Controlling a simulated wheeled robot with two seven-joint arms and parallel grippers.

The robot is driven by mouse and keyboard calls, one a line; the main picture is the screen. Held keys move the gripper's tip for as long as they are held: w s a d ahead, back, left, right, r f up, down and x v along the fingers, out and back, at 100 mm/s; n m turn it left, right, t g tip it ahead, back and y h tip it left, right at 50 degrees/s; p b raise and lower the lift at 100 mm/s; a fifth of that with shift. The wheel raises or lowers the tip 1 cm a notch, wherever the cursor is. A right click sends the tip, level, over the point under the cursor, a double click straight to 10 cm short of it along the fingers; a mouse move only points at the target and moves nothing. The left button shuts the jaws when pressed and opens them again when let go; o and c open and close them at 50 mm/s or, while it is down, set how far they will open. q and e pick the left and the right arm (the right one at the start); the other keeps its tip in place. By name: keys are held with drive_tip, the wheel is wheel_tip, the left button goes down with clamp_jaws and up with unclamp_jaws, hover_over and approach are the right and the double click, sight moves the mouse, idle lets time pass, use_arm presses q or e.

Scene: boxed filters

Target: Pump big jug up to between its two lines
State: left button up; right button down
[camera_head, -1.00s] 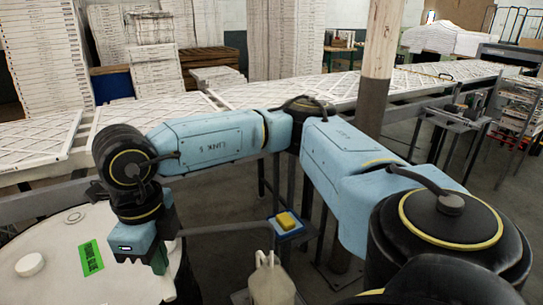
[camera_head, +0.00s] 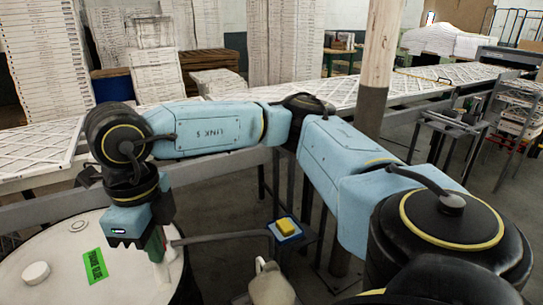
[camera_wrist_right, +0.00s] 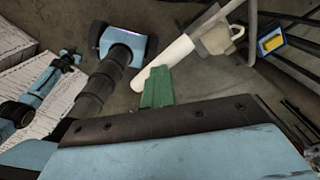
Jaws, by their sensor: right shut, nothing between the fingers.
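A pale jug (camera_head: 270,286) with a handle stands at the bottom middle of the head view, cut off by the frame edge. It also shows at the top of the right wrist view (camera_wrist_right: 216,40). I cannot make out its lines or level. A white-topped drum (camera_head: 125,268) with a green label is at the lower left. A grey pipe (camera_head: 225,237) runs from near my right gripper toward the jug. My right gripper (camera_head: 156,246), with green fingers, is shut and empty over the drum's right side. In the wrist view its fingers (camera_wrist_right: 157,88) overlap a white bar (camera_wrist_right: 165,62); contact is unclear.
A conveyor with white filters (camera_head: 440,76) crosses behind, with a post (camera_head: 375,75) in front. Stacked filters stand at the back left.

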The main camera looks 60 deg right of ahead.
wheel_tip(320, 180, up, 9)
drive_tip(key=p, duration=0.4)
drive_tip(key=shift+f, duration=0.2)
drive_tip(key=shift+w+d, duration=0.1)
idle(0.3)
